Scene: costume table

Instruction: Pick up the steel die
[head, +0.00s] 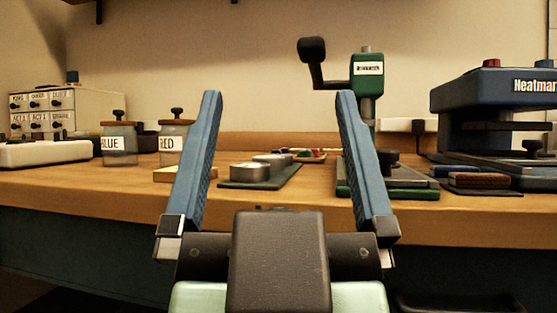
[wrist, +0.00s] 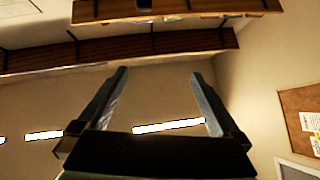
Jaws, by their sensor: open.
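Two round, low metal pieces sit on a dark green mat (head: 290,178) in the middle of the table, seen between my fingers in the head view. The nearer silver one (head: 250,171) looks like the steel die; a similar one (head: 272,160) sits just behind it. I cannot tell for sure which is the die. My gripper (head: 279,96) is open and empty, its blue fingers spread wide in front of the table and apart from both pieces. The wrist view shows the open fingers (wrist: 160,73) against wall and shelves, with no die in view.
A green hand press (head: 367,75) stands right of the mat, with a blue heat press (head: 500,95) farther right. Jars labelled BLUE (head: 119,145) and RED (head: 172,143) and a small drawer cabinet (head: 50,108) stand left. A small tray (head: 312,156) lies behind the mat.

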